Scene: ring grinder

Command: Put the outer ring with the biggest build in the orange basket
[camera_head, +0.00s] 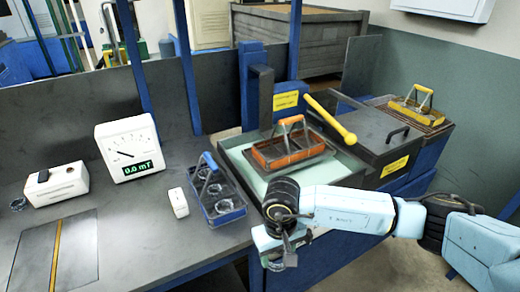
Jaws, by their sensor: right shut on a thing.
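The orange basket (290,152), with an upright handle, stands in a pale tray right of centre. A blue basket (232,216) on the bench holds several metallic rings (223,206). A small dark ring (18,203) lies at the far left of the bench. My right gripper (289,258) is in front of the pale tray, below the orange basket in the picture and apart from it. It is shut on a small grey part, mostly hidden by the gripper, and I cannot tell which ring it is. My left gripper is out of view.
A white gauge (128,149) reading 0.0 mT and a white box (55,185) stand at the left. A small white device (178,202) lies by the blue basket. A yellow-handled tool (331,120) and a yellow basket (410,108) are at the back right. The front bench is clear.

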